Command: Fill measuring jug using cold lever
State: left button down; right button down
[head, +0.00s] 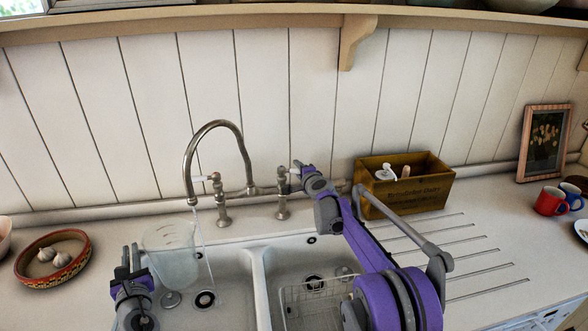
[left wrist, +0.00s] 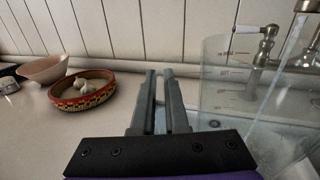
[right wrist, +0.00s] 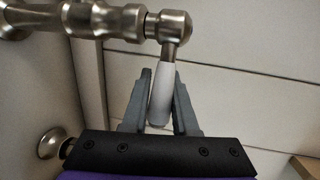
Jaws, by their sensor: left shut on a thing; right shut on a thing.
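The clear measuring jug (head: 168,240) is upright over the left sink basin, and it also shows in the left wrist view (left wrist: 232,85). My left gripper (head: 127,258) is at its left side, shut on it; the gripped part is hard to see. The arched tap (head: 215,125) stands behind the sink. A thin water stream (head: 202,245) runs from its spout along the jug's right side; I cannot tell whether it enters the jug. My right gripper (head: 303,170) is shut on the white right-hand lever (right wrist: 163,95). The left-hand lever (head: 203,178) is free.
A red patterned bowl with garlic (head: 52,257) sits left of the sink. A wire rack (head: 310,300) is in the right basin. A wooden box (head: 405,190) stands behind my right arm. Mugs (head: 550,202) and a picture frame (head: 543,143) are far right.

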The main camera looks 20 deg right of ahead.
jog(key=c, duration=0.7)
grip_release()
jog(key=shift+s, duration=0.1)
jog(key=v, duration=1.1)
jog(key=shift+s, duration=0.45)
jog(key=shift+r, duration=0.1)
jog(key=shift+c, duration=0.2)
